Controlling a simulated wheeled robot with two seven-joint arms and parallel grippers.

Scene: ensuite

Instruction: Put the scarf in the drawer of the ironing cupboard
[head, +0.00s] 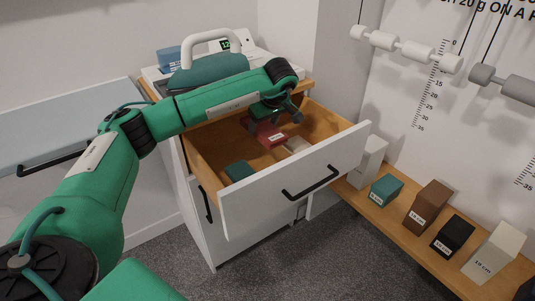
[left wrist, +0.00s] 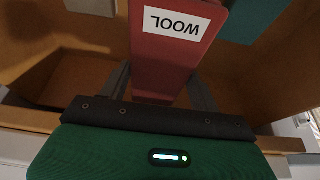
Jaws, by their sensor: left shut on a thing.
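The scarf appears as a red block labelled WOOL (head: 268,133), inside or just above the open drawer (head: 258,205) of the white ironing cupboard (head: 203,235). In the left wrist view the red scarf (left wrist: 170,60) sits between the two dark fingers of my left gripper (left wrist: 163,88). My left gripper (head: 278,113) is shut on it, reaching over the drawer's back part. I cannot tell whether the scarf touches the drawer floor. My right gripper is not in view.
A teal block (head: 240,171) and a pale block (head: 297,146) lie in the drawer. An iron-like green thing with a white handle (head: 210,39) stands on the cupboard. A low shelf (head: 395,218) on the right holds several labelled blocks. Rollers (head: 405,48) hang above it.

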